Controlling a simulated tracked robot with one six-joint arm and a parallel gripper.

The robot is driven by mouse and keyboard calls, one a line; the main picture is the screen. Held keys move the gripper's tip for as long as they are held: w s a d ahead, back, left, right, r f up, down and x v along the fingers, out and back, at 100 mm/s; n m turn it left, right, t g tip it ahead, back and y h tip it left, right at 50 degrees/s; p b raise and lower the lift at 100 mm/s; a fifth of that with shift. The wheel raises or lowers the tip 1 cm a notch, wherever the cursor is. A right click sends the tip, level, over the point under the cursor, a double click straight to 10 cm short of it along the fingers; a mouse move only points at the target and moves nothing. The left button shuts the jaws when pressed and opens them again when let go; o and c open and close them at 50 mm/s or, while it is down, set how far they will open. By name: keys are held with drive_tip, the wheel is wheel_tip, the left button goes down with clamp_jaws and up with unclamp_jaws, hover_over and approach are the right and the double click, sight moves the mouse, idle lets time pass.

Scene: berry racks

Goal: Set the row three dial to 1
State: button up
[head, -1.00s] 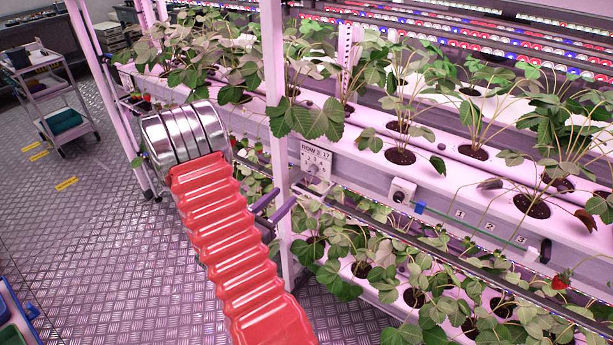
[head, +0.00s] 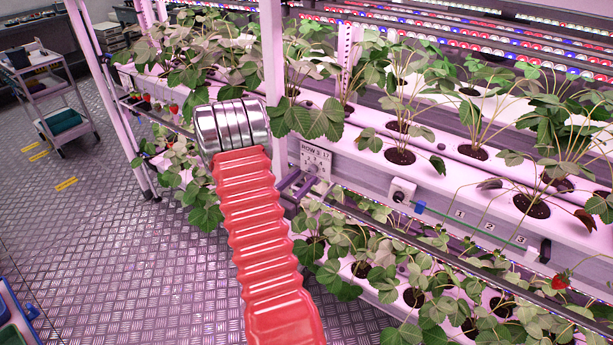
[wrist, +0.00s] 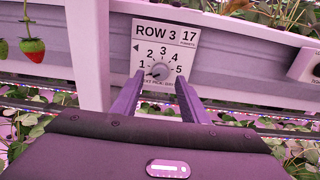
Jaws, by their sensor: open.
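The row three dial (wrist: 160,72) is a small round grey knob on a white plate (wrist: 165,40) marked ROW 3 17, with numbers 1 to 5 around it. A dark mark shows at the knob's lower left, near or below the 1; its exact setting is too small to tell. The plate also shows in the head view (head: 315,158), fixed to the rack beside a post. My gripper (wrist: 157,88) is open, its two purple fingers on either side of and below the dial in the picture. I cannot tell whether they touch it. In the head view my gripper (head: 297,183) is at the plate's lower edge.
A pale upright post (head: 273,90) stands just left of the plate. A white box (head: 402,190) with a blue fitting is to its right. Strawberry plants (head: 400,155) fill the rack rows.

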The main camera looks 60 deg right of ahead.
sight(313, 170)
drive_tip(key=shift+s+d, duration=0.15)
drive_tip(key=shift+d, duration=0.6)
drive_tip(key=shift+s+d, duration=0.1)
drive_tip(key=shift+d, duration=0.6)
drive_tip(key=shift+a, duration=0.1)
clamp_jaws()
